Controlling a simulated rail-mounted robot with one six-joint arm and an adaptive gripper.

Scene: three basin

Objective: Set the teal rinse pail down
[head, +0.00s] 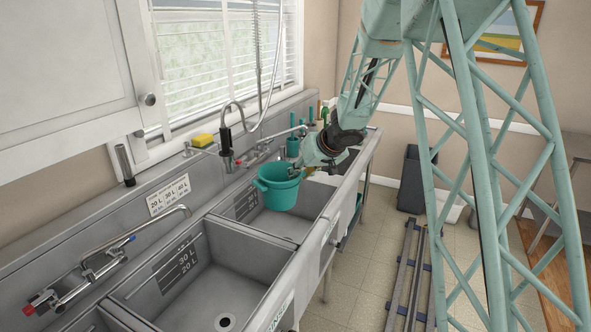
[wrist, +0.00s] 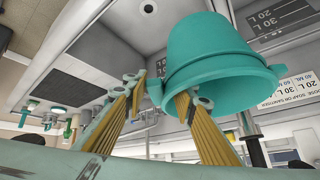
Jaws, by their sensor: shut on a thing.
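The teal rinse pail (head: 279,187) hangs upright in the head view, over the far basin (head: 270,222) of the steel sink. My gripper (head: 308,172) is at the pail's right side, shut on it near the rim. In the wrist view the pail (wrist: 215,55) fills the upper right. My gripper's yellow fingers (wrist: 155,105) show there beside the pail's rim and side lug. The exact contact between the fingertips and the pail is partly hidden. The pail appears raised clear of the basin floor.
The middle basin (head: 205,275) is empty, with a drain. A faucet (head: 105,258), a spray hose (head: 228,140) and a yellow sponge (head: 203,140) line the back. A dark bin (head: 415,180) and floor rails (head: 405,270) stand right of the sink.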

